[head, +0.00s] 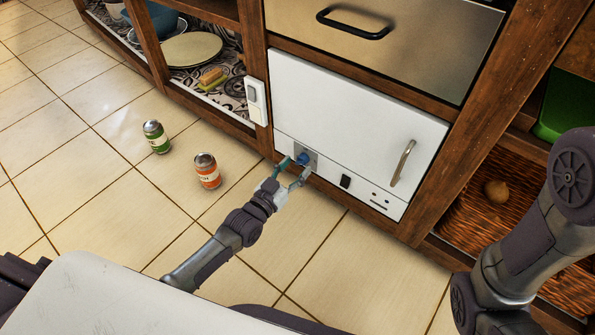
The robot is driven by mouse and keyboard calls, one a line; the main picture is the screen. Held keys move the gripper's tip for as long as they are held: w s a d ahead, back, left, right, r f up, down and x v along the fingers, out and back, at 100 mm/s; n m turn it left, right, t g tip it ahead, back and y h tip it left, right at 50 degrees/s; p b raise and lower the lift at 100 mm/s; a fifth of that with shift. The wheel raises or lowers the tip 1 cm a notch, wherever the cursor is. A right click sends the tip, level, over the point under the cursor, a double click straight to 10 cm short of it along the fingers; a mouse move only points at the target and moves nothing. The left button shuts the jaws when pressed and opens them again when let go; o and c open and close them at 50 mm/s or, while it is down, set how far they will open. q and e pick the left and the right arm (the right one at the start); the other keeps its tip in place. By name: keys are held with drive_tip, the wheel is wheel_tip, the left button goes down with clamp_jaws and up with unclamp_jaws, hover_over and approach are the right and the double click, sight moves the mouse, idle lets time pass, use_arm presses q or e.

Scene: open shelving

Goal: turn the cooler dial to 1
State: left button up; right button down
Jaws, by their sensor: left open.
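The cooler (350,115) is a white box with a metal door handle, set in the wooden shelving. Its dial (303,158) is a small blue knob on a grey plate at the lower left of the front panel. My left gripper (294,170) is open at the dial, with its fingers on either side of the knob. I cannot tell whether the fingers touch it. The dial's markings are too small to read. My right arm shows at the right edge, but its gripper is out of view.
A black switch (346,181) sits right of the dial. A metal drawer (400,35) is above the cooler. The floor in front is mostly clear.

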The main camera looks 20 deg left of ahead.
use_arm(q)
drive_tip(key=shift+x, duration=0.8)
clamp_jaws()
drive_tip(key=m+p, duration=0.3)
drive_tip(key=shift+r, duration=0.25)
drive_tip(key=shift+f+m+p, duration=0.1)
drive_tip(key=shift+m+p, duration=0.2)
drive_tip(key=shift+m, duration=0.4)
drive_tip(key=shift+f+m, duration=0.15)
drive_tip(key=shift+m, duration=0.25)
